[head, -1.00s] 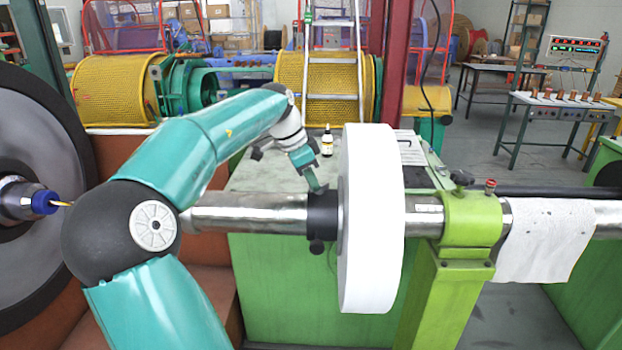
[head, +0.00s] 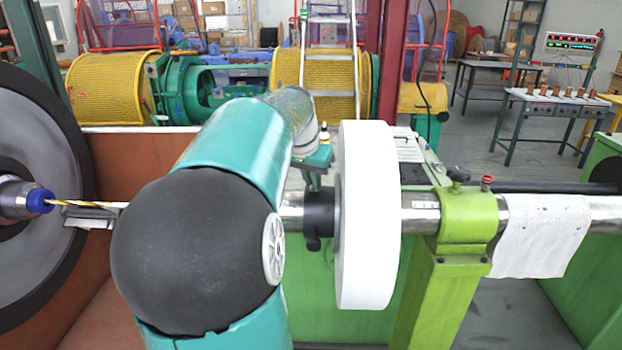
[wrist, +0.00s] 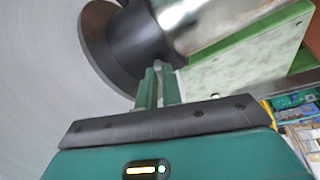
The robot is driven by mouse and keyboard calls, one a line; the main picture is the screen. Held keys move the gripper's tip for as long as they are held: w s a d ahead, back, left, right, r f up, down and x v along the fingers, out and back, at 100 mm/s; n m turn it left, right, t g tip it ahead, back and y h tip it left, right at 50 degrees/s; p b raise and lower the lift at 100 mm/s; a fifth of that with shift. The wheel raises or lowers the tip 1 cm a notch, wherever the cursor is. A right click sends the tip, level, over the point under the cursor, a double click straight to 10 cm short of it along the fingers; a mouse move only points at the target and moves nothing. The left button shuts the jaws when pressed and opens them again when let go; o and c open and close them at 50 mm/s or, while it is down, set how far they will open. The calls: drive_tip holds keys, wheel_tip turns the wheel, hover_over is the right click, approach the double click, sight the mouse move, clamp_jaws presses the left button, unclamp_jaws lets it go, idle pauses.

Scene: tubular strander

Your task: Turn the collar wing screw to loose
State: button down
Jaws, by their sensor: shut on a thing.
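The black collar (head: 320,215) sits around the steel shaft, left of the big white disc (head: 368,215). A round black knob (head: 313,243) sticks out under the collar. My gripper (head: 314,184) is at the top of the collar, its fingers pointing down. In the wrist view my gripper (wrist: 158,78) has its two green fingers close together, with their tips at the black collar (wrist: 140,45). A small grey piece, seemingly the wing screw (wrist: 158,64), shows between the fingertips. The fingers hide most of it, so its angle cannot be told.
The white disc stands close to the right of my gripper. The steel shaft (head: 420,213) runs on through a green bearing stand (head: 468,218). A blue-tipped spindle (head: 39,200) is at the far left.

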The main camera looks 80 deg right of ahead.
drive_tip(key=shift+n, duration=0.3)
drive_tip(key=c, duration=1.6)
unclamp_jaws()
drive_tip(key=shift+o, duration=0.2)
drive_tip(key=s+v, duration=0.1)
drive_tip(key=v, duration=1.2)
drive_tip(key=shift+w+a+r, duration=0.15)
drive_tip(key=shift+w+r, duration=0.2)
